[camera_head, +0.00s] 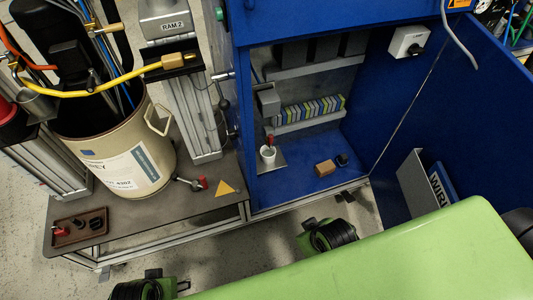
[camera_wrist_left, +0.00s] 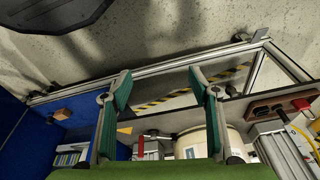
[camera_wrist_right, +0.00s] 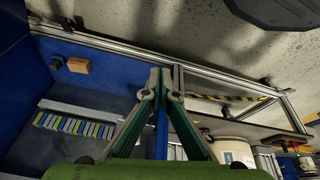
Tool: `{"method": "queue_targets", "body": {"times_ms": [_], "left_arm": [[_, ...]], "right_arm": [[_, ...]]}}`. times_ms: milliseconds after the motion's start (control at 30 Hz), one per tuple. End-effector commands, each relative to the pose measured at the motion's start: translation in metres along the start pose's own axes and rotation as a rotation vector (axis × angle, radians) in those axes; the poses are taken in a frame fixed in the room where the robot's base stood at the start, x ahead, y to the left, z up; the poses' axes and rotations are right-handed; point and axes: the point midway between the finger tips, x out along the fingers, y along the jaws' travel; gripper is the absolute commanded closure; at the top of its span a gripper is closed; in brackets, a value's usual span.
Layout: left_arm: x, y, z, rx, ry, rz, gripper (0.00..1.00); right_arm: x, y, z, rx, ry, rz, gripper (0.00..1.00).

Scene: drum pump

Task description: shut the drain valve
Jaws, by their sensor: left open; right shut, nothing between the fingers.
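The drain valve (camera_head: 190,183) sticks out low on the right side of the beige drum (camera_head: 120,150) in the head view. Its red handle (camera_head: 202,183) is at the outer end. In the left wrist view the red handle (camera_wrist_left: 141,147) shows beyond and between my left fingers, left of the drum (camera_wrist_left: 205,140). My left gripper (camera_wrist_left: 160,82) is open and empty, apart from the valve. My right gripper (camera_wrist_right: 160,78) is shut and empty, in front of the blue cabinet and frame. I cannot clearly make out the valve in the right wrist view.
A yellow triangle sign (camera_head: 227,187) lies on the bench right of the valve. A brown tray (camera_head: 80,226) is at the bench's front left. A metal frame rail (camera_wrist_left: 150,65) runs along the front edge. The blue cabinet (camera_head: 325,182) holds a white cup (camera_head: 267,156) and a small brown block (camera_head: 325,168).

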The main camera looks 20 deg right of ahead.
Motion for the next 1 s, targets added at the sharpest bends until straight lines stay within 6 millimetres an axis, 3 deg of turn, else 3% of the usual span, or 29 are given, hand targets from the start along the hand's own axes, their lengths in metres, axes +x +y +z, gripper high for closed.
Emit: {"method": "queue_targets", "body": {"times_ms": [133,267,600,800,1000], "left_arm": [[-0.011,-0.001,-0.003,-0.002,0.017,-0.003,0.45],[-0.004,-0.001,-0.001,-0.002,0.012,-0.003,0.45],[0.054,0.002,0.016,0.002,-0.012,0.001,0.45],[0.093,0.004,0.033,0.005,-0.028,0.004,0.45],[0.121,0.005,0.049,0.007,-0.039,0.006,0.45]], "right_arm": [[-0.013,0.005,-0.044,-0.143,0.163,0.032,1.00],[-0.014,0.011,-0.081,-0.301,0.306,0.096,1.00],[-0.006,0.024,-0.160,-0.722,0.620,0.411,1.00],[-0.010,0.025,-0.188,-0.939,0.735,0.682,1.00],[-0.021,0.022,-0.200,-1.082,0.777,0.928,1.00]]}}
